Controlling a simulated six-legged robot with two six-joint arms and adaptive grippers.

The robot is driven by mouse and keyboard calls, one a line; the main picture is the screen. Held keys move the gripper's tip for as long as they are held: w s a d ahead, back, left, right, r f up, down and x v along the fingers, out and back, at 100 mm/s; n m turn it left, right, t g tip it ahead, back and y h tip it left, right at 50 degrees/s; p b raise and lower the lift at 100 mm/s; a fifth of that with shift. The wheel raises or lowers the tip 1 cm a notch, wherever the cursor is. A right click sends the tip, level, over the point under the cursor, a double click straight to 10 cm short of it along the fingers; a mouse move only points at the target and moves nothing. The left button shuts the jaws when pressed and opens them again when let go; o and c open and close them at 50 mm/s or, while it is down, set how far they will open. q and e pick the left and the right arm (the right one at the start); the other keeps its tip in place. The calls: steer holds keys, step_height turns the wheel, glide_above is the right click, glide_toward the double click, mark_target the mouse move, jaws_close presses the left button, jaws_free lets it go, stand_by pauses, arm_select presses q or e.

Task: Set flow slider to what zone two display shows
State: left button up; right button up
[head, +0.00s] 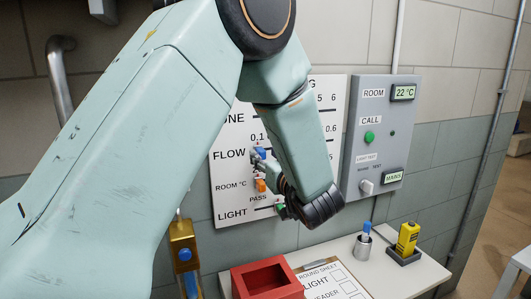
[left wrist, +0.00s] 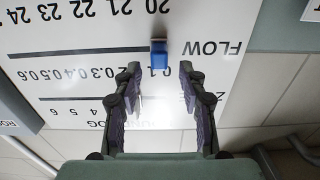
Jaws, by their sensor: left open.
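The white slider board (head: 226,170) hangs on the wall, partly hidden behind my left arm. Its blue flow slider (head: 259,153) is on the FLOW row; the left wrist view shows it (left wrist: 159,52) upside down, in line with the 0.1 label. My left gripper (left wrist: 158,72) is open, its fingers on either side of the slider's line, with the slider just beyond the tips. No contact shows. In the head view the left gripper (head: 268,173) is at the board, partly hidden by its own arm. No display labelled zone two shows. My right gripper is not in view.
An orange slider (head: 261,185) sits below the blue one. A grey panel (head: 376,148) at right has a 22 °C room display (head: 403,93) and a MAINS display (head: 392,177). Below are a red tray (head: 266,279), a clipboard (head: 335,283), a cup (head: 363,246) and a yellow device (head: 408,238).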

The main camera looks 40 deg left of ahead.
arm_select(q)
steer(key=shift+x, duration=0.85)
steer(key=shift+s+r, duration=0.1)
steer(key=shift+r, duration=0.15)
steer(key=shift+w+a+f, duration=0.1)
steer(key=shift+w+f, duration=0.1)
steer(key=shift+w, duration=0.05)
steer(key=shift+c, duration=0.2)
steer(key=shift+a, duration=0.15)
steer(key=c, duration=0.3)
steer(key=shift+s+d+r, duration=0.1)
steer(key=shift+s+d, duration=0.05)
steer(key=shift+d, duration=0.05)
steer(key=shift+c, duration=1.4)
jaws_close()
